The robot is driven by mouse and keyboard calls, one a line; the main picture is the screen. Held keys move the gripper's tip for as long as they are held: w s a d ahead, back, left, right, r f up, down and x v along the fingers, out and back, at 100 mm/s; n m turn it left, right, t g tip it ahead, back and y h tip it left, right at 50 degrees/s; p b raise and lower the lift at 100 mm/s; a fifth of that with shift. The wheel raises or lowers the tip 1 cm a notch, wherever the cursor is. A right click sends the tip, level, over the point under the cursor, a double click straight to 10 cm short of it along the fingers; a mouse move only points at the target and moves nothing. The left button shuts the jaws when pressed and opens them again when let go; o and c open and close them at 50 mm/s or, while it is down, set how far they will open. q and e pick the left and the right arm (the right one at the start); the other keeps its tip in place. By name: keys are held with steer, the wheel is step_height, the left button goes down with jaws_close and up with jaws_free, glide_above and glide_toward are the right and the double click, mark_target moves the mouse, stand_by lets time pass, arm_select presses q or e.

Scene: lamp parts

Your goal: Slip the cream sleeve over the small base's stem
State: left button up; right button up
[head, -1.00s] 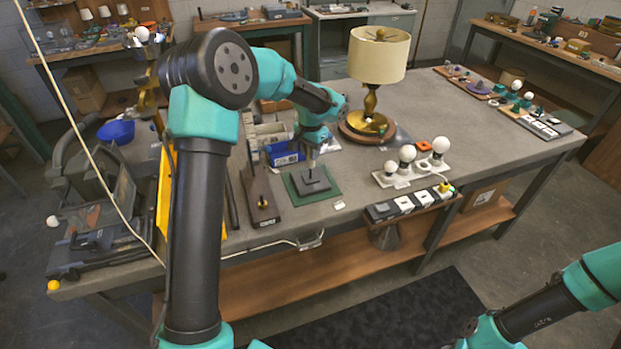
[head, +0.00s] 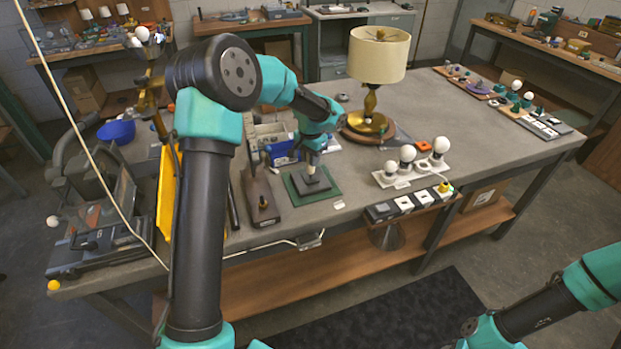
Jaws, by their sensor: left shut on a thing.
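The small base (head: 318,186) is a dark square plate lying on a green mat (head: 292,190) on the bench, in the middle of the head view. My left gripper (head: 314,158) points down right above it. It is shut on the cream sleeve (head: 312,168), a small pale piece just under the fingers. The sleeve is in line with the stem, and its lower end is close to the plate. The stem itself is hidden now, and how far it sits inside the sleeve is too small to tell. My right gripper is out of view; only part of that arm shows at lower right.
A wooden board with a dark post (head: 263,203) stands left of the mat. A blue bin (head: 283,153) is behind it. A brass lamp with a cream shade (head: 379,56) stands behind right, and a bulb strip (head: 410,173) is to the right.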

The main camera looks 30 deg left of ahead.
arm_select(q)
steer(key=shift+f, duration=0.4)
stand_by(0.8)
steer(key=o, duration=1)
steer(key=shift+f, duration=0.1)
step_height(320, 180, up, 18)
steer(key=shift+f, duration=0.25)
